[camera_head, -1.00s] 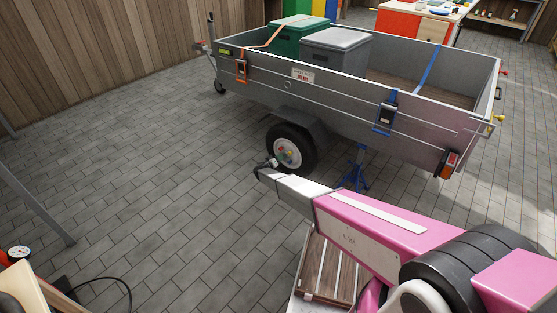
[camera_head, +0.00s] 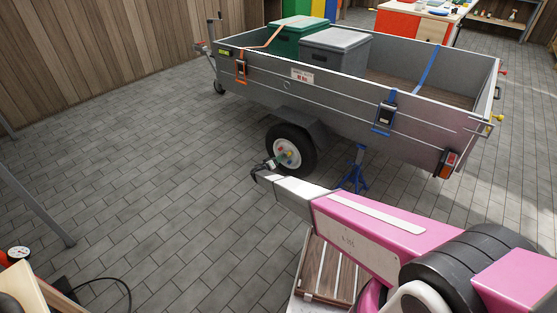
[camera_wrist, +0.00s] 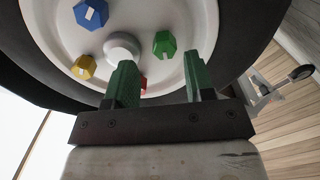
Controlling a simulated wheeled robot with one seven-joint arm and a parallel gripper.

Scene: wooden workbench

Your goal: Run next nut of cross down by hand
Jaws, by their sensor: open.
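The trailer wheel (camera_head: 306,155) has a white rim with coloured nuts around a hub cap (camera_wrist: 122,48). In the wrist view a blue nut (camera_wrist: 91,14) is at upper left, a yellow nut (camera_wrist: 84,67) at left, and a green nut (camera_wrist: 164,44) right of the hub. A red nut (camera_wrist: 143,85) shows only partly, between my fingers. My gripper (camera_wrist: 160,78) is open, its two green fingers apart and pointing at the rim's lower part. It also shows at the wheel in the head view (camera_head: 270,163). I cannot tell whether either finger touches the red nut.
The grey trailer (camera_head: 340,112) stands over the wheel, with a blue jack stand (camera_head: 356,172) to the right. The fender (camera_head: 292,119) is just above the tyre. The tiled floor (camera_head: 150,170) left of the wheel is clear.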

